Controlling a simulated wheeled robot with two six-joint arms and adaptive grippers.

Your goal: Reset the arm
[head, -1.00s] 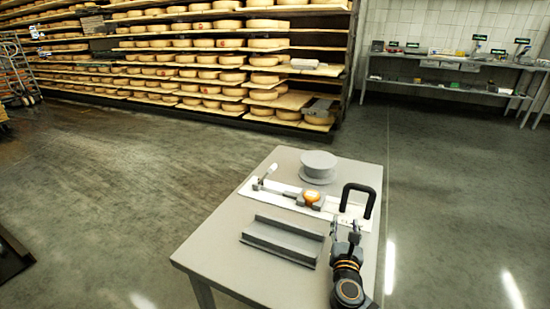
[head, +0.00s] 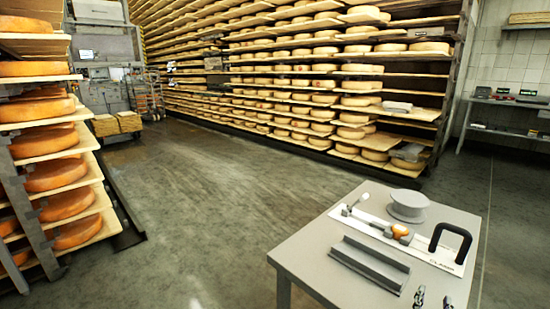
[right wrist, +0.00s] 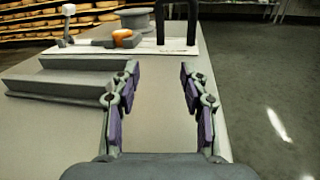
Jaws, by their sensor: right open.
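My right gripper (head: 432,299) shows at the bottom right edge of the head view, low over the front of the grey table (head: 312,251). In the right wrist view my right gripper (right wrist: 157,92) is open, with nothing between its fingers. A grey channel-shaped holder (head: 369,264) lies on the table to its left. Beyond it is a white board (head: 440,262) with a black handle (head: 451,237) and a lever clamp with an orange knob (head: 400,231). My left gripper is not in view.
A grey round spool-like stand (head: 408,204) is at the table's back. Shelves of cheese wheels (head: 325,97) line the far wall, and another cheese rack (head: 50,175) stands at the left. The floor (head: 228,195) between is clear. A grey bench (head: 507,102) stands at the back right.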

